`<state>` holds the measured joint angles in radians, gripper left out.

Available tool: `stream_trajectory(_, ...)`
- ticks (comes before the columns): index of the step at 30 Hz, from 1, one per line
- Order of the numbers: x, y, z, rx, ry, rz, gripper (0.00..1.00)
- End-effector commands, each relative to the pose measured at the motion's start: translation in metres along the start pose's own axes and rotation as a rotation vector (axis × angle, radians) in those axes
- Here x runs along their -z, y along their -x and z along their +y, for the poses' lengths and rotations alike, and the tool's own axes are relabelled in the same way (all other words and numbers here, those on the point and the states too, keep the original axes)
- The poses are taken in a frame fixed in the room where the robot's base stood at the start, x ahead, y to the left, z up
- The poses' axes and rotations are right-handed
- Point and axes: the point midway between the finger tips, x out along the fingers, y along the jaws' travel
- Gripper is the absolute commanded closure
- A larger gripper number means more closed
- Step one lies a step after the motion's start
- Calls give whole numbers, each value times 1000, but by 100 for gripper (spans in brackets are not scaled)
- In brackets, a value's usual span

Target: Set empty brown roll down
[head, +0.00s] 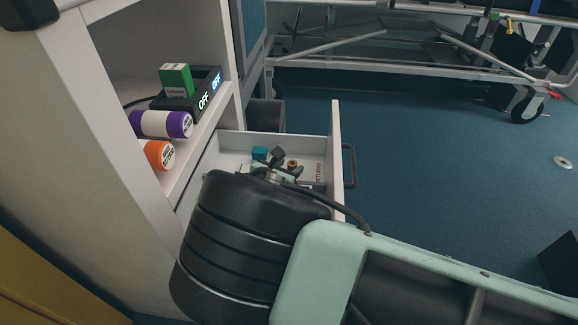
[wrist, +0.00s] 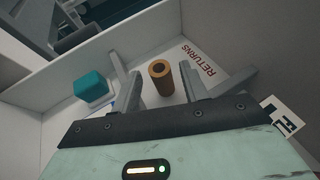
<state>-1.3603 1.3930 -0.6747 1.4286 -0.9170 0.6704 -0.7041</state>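The brown roll (wrist: 162,82) stands upright in the wrist view, its round hollow end facing up. It appears to rest on the white floor of the open drawer (head: 337,160), near the red word RETURNS. In the head view the roll (head: 292,165) is a small brown spot beside my gripper (head: 277,162). In the wrist view my gripper (wrist: 149,75) is open, with a finger on each side of the roll. A gap shows between the left finger and the roll; contact with the right finger is hard to tell.
A teal-topped block (wrist: 93,87) sits in the drawer, left of the roll. The shelf above holds a purple roll (head: 161,124), an orange roll (head: 157,154), a green box (head: 176,80) and a black unit (head: 203,93) reading OFF. A wheeled stretcher (head: 400,50) stands behind.

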Motion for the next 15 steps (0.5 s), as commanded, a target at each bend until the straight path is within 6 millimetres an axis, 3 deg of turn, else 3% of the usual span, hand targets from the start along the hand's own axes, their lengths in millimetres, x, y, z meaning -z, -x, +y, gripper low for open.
stream_trajectory(8, -4, 10, 0, -1, 1, 1, 56)
stream_trajectory(15, -6, 59, 1, -2, 0, 2, 56)
